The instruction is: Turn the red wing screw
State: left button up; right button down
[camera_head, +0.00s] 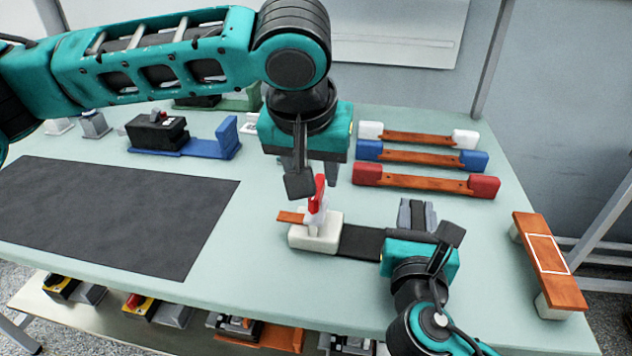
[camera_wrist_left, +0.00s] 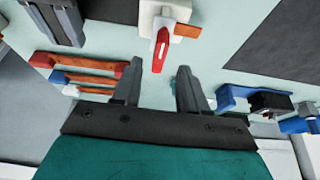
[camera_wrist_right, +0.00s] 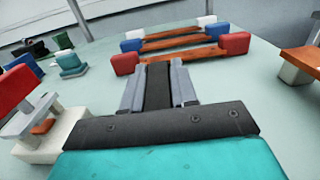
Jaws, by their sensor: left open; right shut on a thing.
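The red wing screw (camera_head: 318,192) stands upright on a white block (camera_head: 325,238), with a white part beside its red face. An orange tab (camera_head: 290,217) sticks out at the block's left. My left gripper (camera_head: 315,180) points down at the screw, open. In the left wrist view the red screw (camera_wrist_left: 161,46) lies just beyond the gap between the open fingertips (camera_wrist_left: 160,80). A black bar (camera_head: 362,243) runs right from the white block. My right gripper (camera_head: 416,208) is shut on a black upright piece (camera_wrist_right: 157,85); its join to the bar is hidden.
Red, blue and white-ended wooden bars (camera_head: 425,180) lie behind on the right. A wooden bench piece (camera_head: 550,265) sits at the right edge. A blue fixture (camera_head: 190,146) stands at the back left. The dark mat (camera_head: 110,215) on the left is bare.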

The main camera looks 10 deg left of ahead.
pick_arm(q)
jog(key=shift+x, duration=2.35)
grip_shut()
